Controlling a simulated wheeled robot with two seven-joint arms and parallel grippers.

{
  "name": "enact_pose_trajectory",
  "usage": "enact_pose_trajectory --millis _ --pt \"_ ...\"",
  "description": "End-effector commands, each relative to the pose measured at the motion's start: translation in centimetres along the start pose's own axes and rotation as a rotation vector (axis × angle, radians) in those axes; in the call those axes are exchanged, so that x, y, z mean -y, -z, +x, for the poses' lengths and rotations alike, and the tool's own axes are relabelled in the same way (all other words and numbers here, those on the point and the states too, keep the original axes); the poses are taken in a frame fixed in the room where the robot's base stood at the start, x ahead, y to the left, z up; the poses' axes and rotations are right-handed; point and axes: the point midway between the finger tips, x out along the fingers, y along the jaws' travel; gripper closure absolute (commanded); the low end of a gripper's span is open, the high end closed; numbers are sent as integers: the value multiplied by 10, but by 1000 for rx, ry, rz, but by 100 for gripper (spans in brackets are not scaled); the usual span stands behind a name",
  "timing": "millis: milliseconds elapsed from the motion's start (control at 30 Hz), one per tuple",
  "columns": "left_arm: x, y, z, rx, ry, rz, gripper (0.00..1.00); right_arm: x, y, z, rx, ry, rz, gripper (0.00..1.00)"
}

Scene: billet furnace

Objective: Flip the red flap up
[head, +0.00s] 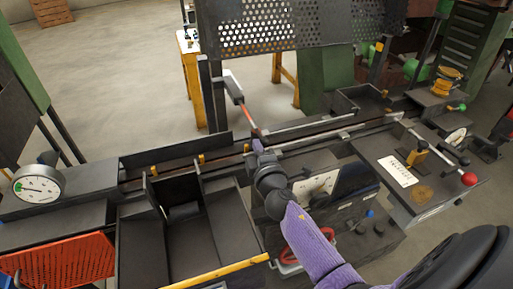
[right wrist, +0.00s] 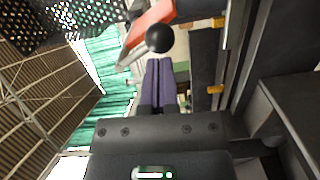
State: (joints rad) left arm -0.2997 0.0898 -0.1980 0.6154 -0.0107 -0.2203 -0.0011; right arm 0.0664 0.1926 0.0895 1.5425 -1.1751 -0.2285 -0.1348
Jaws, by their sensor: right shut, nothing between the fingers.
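The red flap (head: 249,117) is a narrow orange-red strip in the middle of the head view, hanging below a dark bracket (head: 233,88) above the rail. In the right wrist view the flap (right wrist: 148,22) shows at the top, with a black ball knob (right wrist: 160,38) by its lower edge. My right gripper (head: 257,146) is shut and empty, its tips close to the flap's lower end. In the right wrist view its purple fingers (right wrist: 158,68) point up just below the knob; I cannot tell whether they touch it. My left gripper is not in view.
A long rail (head: 330,132) runs across the bench. A dark open bin (head: 185,225) stands front left, beside a dial gauge (head: 38,184). A control box with a red ball lever (head: 469,179) stands at right. A perforated guard (head: 262,32) hangs above the bench.

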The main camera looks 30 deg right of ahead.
Motion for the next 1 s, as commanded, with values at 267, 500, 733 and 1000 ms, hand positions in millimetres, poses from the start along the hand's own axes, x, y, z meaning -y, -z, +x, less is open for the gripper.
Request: enact_pose_trajectory --millis 267,500,733,1000 --pt "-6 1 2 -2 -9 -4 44 0 -2 0 0 -4 -51 100" --pt "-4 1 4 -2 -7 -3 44 0 -5 0 0 -9 -111 100" --pt "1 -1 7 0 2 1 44 0 -10 1 -1 -19 -235 100" --pt "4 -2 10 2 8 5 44 -4 -19 2 1 -39 -476 100"
